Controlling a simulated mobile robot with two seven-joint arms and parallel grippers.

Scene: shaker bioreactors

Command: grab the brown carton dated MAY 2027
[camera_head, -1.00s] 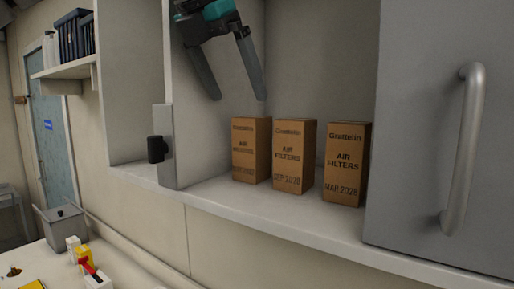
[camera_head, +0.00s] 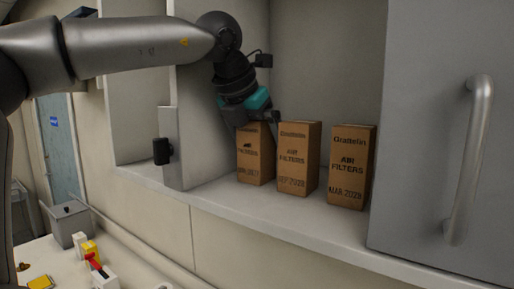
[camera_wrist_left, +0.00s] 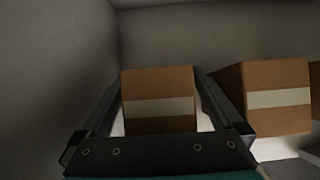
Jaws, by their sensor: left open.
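Three brown cartons printed "Grattelin AIR FILTERS" stand upright in a row on the cabinet shelf. The left carton (camera_head: 255,165) has a date that is too blurred to read for sure. The middle carton (camera_head: 297,160) appears to read SEP 2028, and the right carton (camera_head: 350,168) MAR 2028. My left gripper (camera_head: 258,140) is at the left carton, its fingers partly hidden in the head view. In the left wrist view the open fingers (camera_wrist_left: 160,98) lie on both sides of the left carton (camera_wrist_left: 158,85), with the middle carton (camera_wrist_left: 265,85) just outside the right finger. My right gripper is not in view.
The cabinet shelf (camera_head: 215,198) has a wall panel on the left. A grey door (camera_head: 430,120) with a bar handle (camera_head: 470,160) stands right of the cartons. A grey bin (camera_head: 70,228) and small items are on the counter below.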

